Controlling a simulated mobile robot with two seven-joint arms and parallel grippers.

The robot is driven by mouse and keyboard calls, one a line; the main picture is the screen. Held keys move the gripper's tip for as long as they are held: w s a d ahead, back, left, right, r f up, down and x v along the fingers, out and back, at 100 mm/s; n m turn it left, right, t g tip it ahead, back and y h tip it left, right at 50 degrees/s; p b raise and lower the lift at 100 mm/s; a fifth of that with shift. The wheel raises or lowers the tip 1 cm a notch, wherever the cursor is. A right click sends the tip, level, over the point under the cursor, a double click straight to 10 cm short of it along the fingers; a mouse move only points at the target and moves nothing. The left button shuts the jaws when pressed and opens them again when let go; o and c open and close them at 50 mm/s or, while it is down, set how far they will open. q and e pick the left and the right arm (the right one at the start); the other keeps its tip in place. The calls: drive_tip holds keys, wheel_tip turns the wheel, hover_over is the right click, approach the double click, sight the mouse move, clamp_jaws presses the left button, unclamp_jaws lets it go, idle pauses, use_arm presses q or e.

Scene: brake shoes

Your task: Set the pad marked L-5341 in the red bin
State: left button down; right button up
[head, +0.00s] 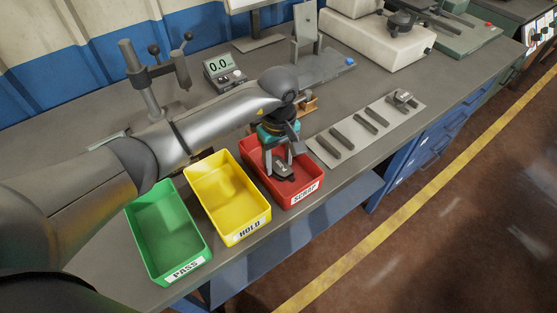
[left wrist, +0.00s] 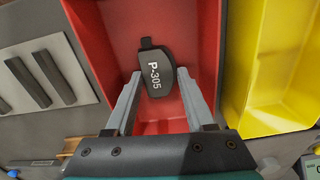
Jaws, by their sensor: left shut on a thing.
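The red bin (head: 301,204), labelled SCRAP, stands at the right end of a row of three bins in the head view. My left gripper (head: 282,164) is over the red bin, fingers pointing down. It is shut on a dark grey pad (head: 284,173). In the left wrist view the held pad (left wrist: 155,85) reads P-305, not L-5341, with the red bin (left wrist: 110,35) behind it. Several dark pads (head: 366,127) lie on a light mat; no marking on them is readable. My right gripper is not in view.
The yellow HOLD bin (head: 259,223) is just left of the red bin, and the green PASS bin (head: 160,268) is further left. The light mat (head: 350,150) lies to the right. A gauge stand (head: 150,95) and a digital readout (head: 222,70) stand behind.

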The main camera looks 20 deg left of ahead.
sight(278, 166)
use_arm(q)
drive_tip(key=shift+f, duration=0.15)
drive_tip(key=c, duration=0.6)
unclamp_jaws()
drive_tip(key=o, duration=0.3)
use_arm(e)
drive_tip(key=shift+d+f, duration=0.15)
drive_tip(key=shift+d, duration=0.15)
use_arm(q)
drive_tip(key=shift+o, duration=0.2)
drive_tip(key=shift+r, duration=0.5)
wheel_tip(278, 166, up, 11)
drive_tip(key=p, duration=0.1)
drive_tip(key=shift+r+p, duration=0.2)
drive_tip(key=shift+p, duration=0.15)
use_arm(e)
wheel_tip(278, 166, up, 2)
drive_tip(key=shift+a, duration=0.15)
